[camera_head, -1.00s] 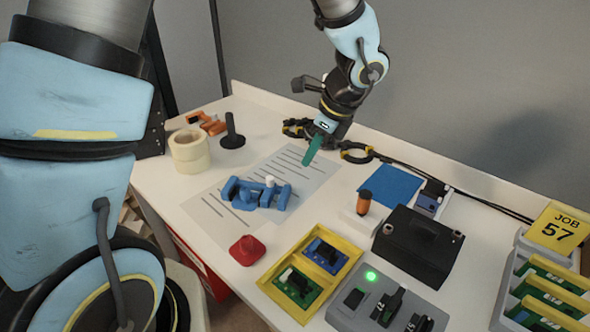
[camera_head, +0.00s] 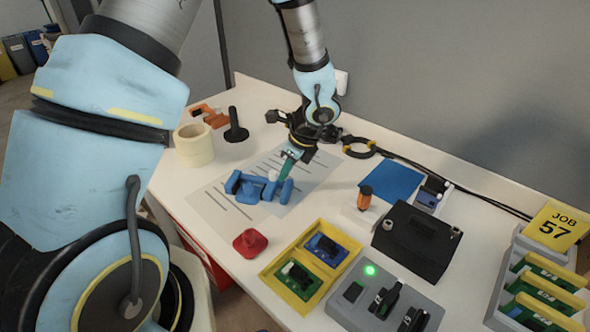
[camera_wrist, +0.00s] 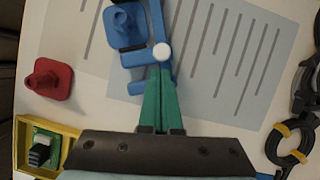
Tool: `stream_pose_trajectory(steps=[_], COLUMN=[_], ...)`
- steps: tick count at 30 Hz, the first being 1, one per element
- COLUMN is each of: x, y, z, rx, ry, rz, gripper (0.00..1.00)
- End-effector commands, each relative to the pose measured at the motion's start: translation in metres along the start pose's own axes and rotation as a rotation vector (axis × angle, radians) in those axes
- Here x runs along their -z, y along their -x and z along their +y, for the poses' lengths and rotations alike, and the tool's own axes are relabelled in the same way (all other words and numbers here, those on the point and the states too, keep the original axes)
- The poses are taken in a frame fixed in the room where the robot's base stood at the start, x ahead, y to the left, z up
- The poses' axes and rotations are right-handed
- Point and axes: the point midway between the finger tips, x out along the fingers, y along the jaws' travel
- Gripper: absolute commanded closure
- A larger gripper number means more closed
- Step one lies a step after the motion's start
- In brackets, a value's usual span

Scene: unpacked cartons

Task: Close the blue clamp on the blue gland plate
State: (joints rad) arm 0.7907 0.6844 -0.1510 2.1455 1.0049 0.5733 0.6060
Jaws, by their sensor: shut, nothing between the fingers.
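The blue gland plate (camera_wrist: 124,22), with a round stub, lies on the printed sheet in the wrist view. The blue clamp (camera_wrist: 157,22) is beside it; a blue bar also runs along its lower side. I cannot tell how far the clamp is closed. In the head view the blue clamp assembly (camera_head: 286,192) is partly behind my fingers. A white ball knob (camera_wrist: 161,52) sits at the clamp's lower end. My gripper (camera_wrist: 160,70) is shut and empty, its teal fingertips right at the knob and blue bar; contact is unclear. In the head view my gripper (camera_head: 282,180) points down onto the assembly.
A red part (camera_head: 250,241) and a yellow tray (camera_head: 268,279) with boards stand in front. A black-and-yellow ring (camera_head: 358,147) and cables lie behind.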

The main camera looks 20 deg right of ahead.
Motion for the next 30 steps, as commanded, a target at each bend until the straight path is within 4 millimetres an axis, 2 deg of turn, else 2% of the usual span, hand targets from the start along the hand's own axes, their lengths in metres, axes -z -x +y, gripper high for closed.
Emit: stream_pose_trajectory(steps=[11, 17, 30], x=[-0.003, -0.017, -0.01], y=[-0.001, -0.007, -0.004], z=[0.0, 0.002, -0.001], rx=[0.0, 0.0, 0.001], ry=[0.0, 0.002, 0.0], rz=[0.0, -0.001, 0.0], gripper=[1.0, 1.0, 1.0])
